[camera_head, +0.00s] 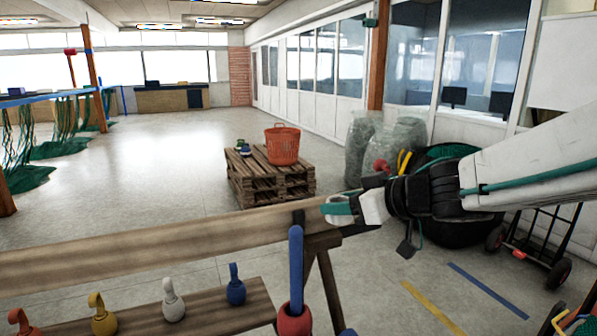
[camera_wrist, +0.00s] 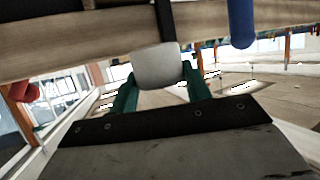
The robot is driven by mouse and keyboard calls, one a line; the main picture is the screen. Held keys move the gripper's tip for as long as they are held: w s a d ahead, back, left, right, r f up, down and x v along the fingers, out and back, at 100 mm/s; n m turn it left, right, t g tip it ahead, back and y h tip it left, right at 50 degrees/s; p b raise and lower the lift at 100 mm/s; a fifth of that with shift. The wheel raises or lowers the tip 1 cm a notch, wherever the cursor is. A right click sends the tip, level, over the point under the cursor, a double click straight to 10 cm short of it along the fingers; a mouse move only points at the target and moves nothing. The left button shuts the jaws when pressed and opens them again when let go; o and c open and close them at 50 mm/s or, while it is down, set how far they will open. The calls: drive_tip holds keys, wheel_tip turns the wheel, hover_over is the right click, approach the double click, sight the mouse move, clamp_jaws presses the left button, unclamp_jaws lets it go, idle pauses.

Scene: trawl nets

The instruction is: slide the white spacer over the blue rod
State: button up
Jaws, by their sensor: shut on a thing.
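The blue rod (camera_head: 296,268) stands upright on a red base (camera_head: 294,319) at the front of the head view. Its lower end is in the red base, and its top is free. In the wrist view the rod (camera_wrist: 241,22) shows at the upper right. My gripper (camera_head: 338,206) is to the right of the rod's top and apart from it. In the wrist view the green fingers (camera_wrist: 158,80) are shut on the white spacer (camera_wrist: 158,66), one on each side. The spacer is not on the rod. Its hole cannot be seen.
A wooden beam (camera_head: 150,246) runs behind the rod. On a lower board, yellow (camera_head: 103,318), white (camera_head: 173,303) and blue (camera_head: 235,288) hooked weights stand to the left. Farther back, a pallet stack (camera_head: 262,188) carries an orange basket (camera_head: 282,147). Open floor lies beyond the beam.

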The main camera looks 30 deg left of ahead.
sight(299, 227)
drive_tip(key=s+a+r, duration=0.1)
drive_tip(key=s+r, duration=0.1)
drive_tip(key=s, duration=0.1)
drive_tip(key=s+a+r+n+g, duration=0.1)
drive_tip(key=s+a+r, duration=0.1)
drive_tip(key=s+r, duration=0.1)
drive_tip(key=s+a+r+n+g, duration=0.1)
drive_tip(key=s+r, duration=0.2)
drive_tip(key=shift+s+a, duration=0.15)
drive_tip(key=shift+a, duration=0.25)
drive_tip(key=shift+f, duration=4.2)
drive_tip(key=o, duration=1)
drive_tip(key=shift+o, duration=0.2)
drive_tip(key=shift+d, duration=0.1)
drive_tip(key=v, duration=0.7)
drive_tip(key=shift+d, duration=0.35)
